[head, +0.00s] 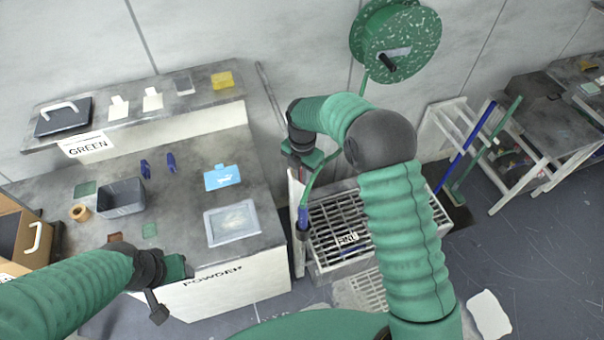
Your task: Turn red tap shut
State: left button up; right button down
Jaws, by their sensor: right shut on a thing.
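My right arm reaches over the grated sink, and its dark gripper (301,154) is at the top of a pale post (297,190) beside the sink. A small dark-red part, which looks like the red tap (292,150), shows at the jaws. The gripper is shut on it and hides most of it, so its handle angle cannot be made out. My left gripper (160,308) hangs at the front edge of the bench, apart from the tap. Its jaws are too unclear to read.
A green hose runs from the wall reel (395,38) to a blue nozzle (303,217) by the post. The grated sink (340,225) lies below my right arm. The left bench (190,190) holds a grey bin (121,198) and a tray (232,223). A white frame (455,130) stands right.

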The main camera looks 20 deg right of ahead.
pick_arm(q)
jog(key=shift+s, duration=0.1)
pick_arm(e)
jog(key=shift+w+d+r, duration=0.2)
jog(key=shift+w, duration=0.1)
dwell(0.5)
